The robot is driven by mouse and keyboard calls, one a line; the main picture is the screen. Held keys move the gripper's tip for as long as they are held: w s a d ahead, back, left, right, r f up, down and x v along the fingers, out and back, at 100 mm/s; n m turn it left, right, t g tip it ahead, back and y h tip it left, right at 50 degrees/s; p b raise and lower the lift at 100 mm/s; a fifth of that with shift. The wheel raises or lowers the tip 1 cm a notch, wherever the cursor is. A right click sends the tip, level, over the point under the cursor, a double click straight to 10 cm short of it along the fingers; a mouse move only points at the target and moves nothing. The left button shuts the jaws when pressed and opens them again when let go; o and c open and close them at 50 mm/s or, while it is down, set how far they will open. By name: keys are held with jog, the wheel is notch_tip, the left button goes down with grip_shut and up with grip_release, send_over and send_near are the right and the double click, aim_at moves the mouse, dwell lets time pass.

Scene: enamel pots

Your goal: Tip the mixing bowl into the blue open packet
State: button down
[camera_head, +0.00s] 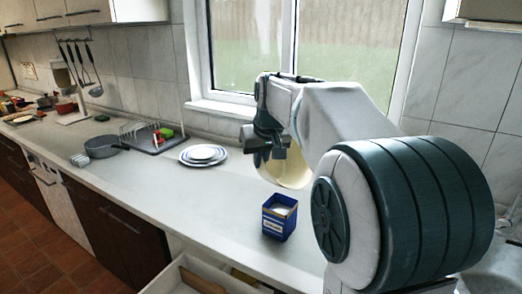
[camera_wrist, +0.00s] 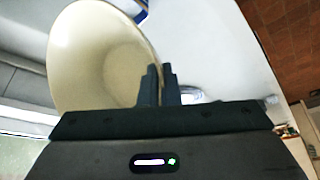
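The cream mixing bowl (camera_head: 285,173) hangs from my gripper (camera_head: 273,148) above the counter, beyond the blue packet and partly hidden by my arm. In the wrist view the bowl (camera_wrist: 95,60) shows its pale inside, with no contents visible there. The fingers of my gripper (camera_wrist: 160,85) are close together on its rim. The bowl looks tilted; the exact angle is hard to tell. The blue open packet (camera_head: 279,221) stands upright on the counter, its top open and pale inside. A blue edge of the packet (camera_wrist: 141,10) shows at the top of the wrist view.
Stacked plates (camera_head: 203,154) lie on the counter (camera_head: 190,205) left of the bowl. Further left are a dish rack on a dark mat (camera_head: 158,141) and a grey pan (camera_head: 102,147). An open drawer (camera_head: 185,278) juts out below the front edge. Counter left of the packet is clear.

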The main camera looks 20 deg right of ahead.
jog(key=r+p, duration=0.1)
jog(key=p, duration=0.1)
jog(key=shift+r+g+h+p, duration=0.25)
jog(key=shift+g+h+p, duration=0.05)
jog(key=shift+g+p, duration=0.1)
jog(key=shift+p, duration=0.5)
jog(key=shift+g, duration=0.4)
jog(key=r+h+p, duration=0.1)
jog(key=p, duration=0.2)
jog(key=shift+r+g+p, duration=0.1)
jog(key=shift+g+p, duration=0.2)
jog(key=r+g+h+p, duration=0.1)
jog(key=g+p, duration=0.1)
jog(key=p, duration=0.4)
jog(key=shift+r+n, duration=0.3)
jog(key=shift+r, duration=0.05)
jog(key=shift+g+h+p, duration=0.3)
jog(key=shift+h+p, duration=0.1)
jog(key=shift+p, duration=0.35)
